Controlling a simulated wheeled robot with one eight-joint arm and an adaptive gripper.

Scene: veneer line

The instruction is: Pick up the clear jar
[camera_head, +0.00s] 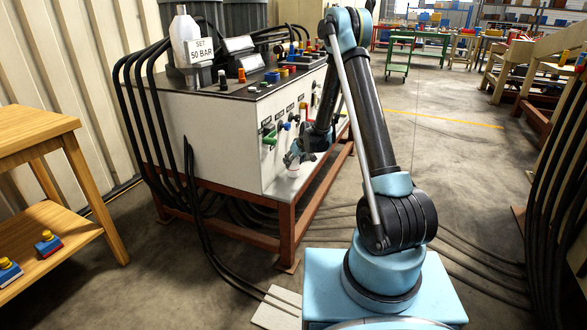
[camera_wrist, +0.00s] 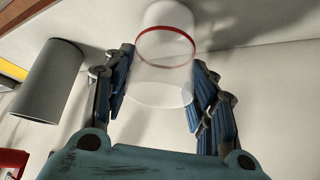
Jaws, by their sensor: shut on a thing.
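The clear jar (camera_wrist: 160,85) is see-through with a red ring around it and a white part beyond the ring. In the wrist view it sits between the two blue-padded fingers of my gripper (camera_wrist: 164,62), which is shut on it. In the head view the jar (camera_head: 293,171) is small and pale, at the white ledge on the front of the white cabinet. I cannot tell whether the jar touches the ledge.
The white cabinet (camera_head: 215,130) carries knobs and levers on its front panel, close to my gripper. A grey cylinder (camera_wrist: 48,82) is left of the fingers in the wrist view. Black hoses (camera_head: 140,110) hang at the cabinet's left. A wooden table (camera_head: 40,140) stands at left.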

